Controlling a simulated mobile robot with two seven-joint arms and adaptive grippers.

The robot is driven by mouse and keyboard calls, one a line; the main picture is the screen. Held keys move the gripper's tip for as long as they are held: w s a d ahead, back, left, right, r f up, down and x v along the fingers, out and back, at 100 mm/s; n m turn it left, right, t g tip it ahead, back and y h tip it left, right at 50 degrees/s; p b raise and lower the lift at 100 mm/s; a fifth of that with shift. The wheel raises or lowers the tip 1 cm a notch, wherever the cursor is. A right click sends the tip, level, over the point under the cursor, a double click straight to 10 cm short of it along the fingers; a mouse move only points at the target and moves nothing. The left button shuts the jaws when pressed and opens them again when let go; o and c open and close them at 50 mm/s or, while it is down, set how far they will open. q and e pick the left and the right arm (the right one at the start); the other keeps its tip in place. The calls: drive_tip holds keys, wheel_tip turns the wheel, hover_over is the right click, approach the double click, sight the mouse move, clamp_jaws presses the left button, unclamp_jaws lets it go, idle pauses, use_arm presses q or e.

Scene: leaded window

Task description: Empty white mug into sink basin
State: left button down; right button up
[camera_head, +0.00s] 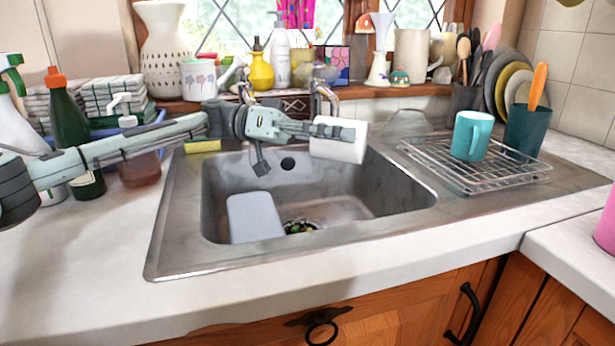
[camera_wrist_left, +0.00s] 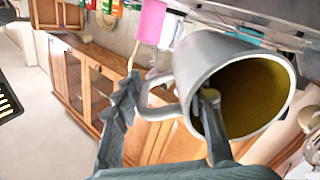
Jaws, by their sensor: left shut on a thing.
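The white mug (camera_head: 338,148) is held above the back of the steel sink basin (camera_head: 390,190) and looks tipped over on its side. My left gripper (camera_head: 345,132) reaches in from the left and is shut on the mug. In the left wrist view the mug (camera_wrist_left: 205,55) has one finger (camera_wrist_left: 211,125) inside its rim and the other finger on the outside by the handle. The mug's inside looks olive-yellow; I cannot tell whether that is liquid or its inner surface. No stream shows below it. My right gripper is not in view.
A pale grey slab (camera_head: 254,217) and a drain with colourful bits (camera_head: 300,226) are in the basin. The tap (camera_head: 322,95) stands close behind the mug. A teal mug (camera_head: 470,136) sits on a wire rack (camera_head: 440,165) at right. Bottles (camera_head: 68,115) crowd the left counter.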

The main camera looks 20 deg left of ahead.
sight(358, 158)
use_arm(q)
drive_tip(key=d+y, duration=0.1)
drive_tip(key=d+f+y, duration=0.1)
drive_tip(key=y, duration=0.1)
drive_tip(key=shift+d+f, duration=0.25)
drive_tip(key=shift+d, duration=0.15)
drive_tip(key=f+y, duration=0.2)
drive_tip(key=y, duration=0.1)
drive_tip(key=shift+d, duration=0.3)
drive_tip(key=d+f+y, duration=0.3)
drive_tip(key=d+y, duration=0.2)
drive_tip(key=y, duration=0.6)
drive_tip(key=shift+f+y, duration=0.25)
drive_tip(key=shift+y, duration=0.05)
